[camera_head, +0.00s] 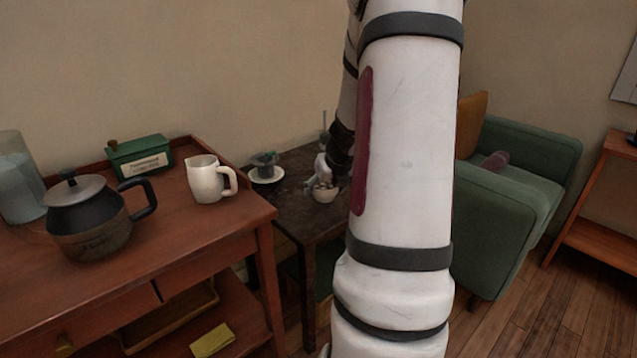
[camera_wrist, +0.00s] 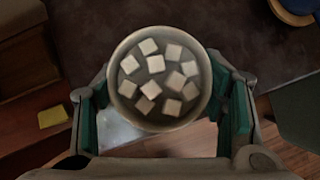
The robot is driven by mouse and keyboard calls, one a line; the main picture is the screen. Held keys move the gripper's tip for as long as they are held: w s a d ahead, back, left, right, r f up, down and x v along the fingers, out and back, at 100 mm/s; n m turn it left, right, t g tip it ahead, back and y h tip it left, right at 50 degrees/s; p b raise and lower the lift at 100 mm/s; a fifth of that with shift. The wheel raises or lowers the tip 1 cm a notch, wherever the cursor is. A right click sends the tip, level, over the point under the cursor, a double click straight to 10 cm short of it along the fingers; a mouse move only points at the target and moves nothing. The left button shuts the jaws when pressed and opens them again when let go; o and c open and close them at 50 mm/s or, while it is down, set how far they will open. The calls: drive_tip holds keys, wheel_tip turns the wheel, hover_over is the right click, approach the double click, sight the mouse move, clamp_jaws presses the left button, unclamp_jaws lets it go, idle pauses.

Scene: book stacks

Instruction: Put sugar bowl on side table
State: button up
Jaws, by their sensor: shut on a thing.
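The sugar bowl (camera_wrist: 204,75) is a pale round bowl with several white sugar cubes in it. It sits upright between the green-padded fingers of my gripper (camera_wrist: 167,112), which is shut on it. In the head view, the bowl (camera_head: 325,194) and my gripper (camera_head: 322,178) are at the dark side table (camera_head: 283,206), partly behind my arm. In the wrist view, the dark tabletop (camera_wrist: 130,25) lies beneath the bowl's far part, with wooden floor below its near part. I cannot tell whether the bowl touches the table.
A cup on a saucer (camera_head: 267,176) stands at the table's back left. The wooden cart (camera_head: 225,235) at left holds a kettle (camera_head: 88,215), a white jug (camera_head: 207,180), a green box (camera_head: 140,155) and a glass jar (camera_head: 18,175). A green armchair (camera_head: 485,215) stands right.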

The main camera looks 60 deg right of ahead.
drive_tip(key=w+d, duration=0.4)
drive_tip(key=shift+w+d+f, duration=0.15)
drive_tip(key=shift+w+f, duration=0.15)
drive_tip(key=shift+w, duration=0.1)
drive_tip(key=shift+d+f+b, duration=0.1)
drive_tip(key=shift+f+b, duration=1)
drive_tip(key=shift+f, duration=0.65)
drive_tip(key=o, duration=1.3)
drive_tip(key=shift+f, duration=0.15)
drive_tip(key=shift+o, duration=0.2)
drive_tip(key=shift+r, duration=0.2)
drive_tip(key=p+v, duration=0.4)
drive_tip(key=v, duration=0.8)
drive_tip(key=shift+w+p, duration=0.1)
drive_tip(key=shift+p, duration=0.25)
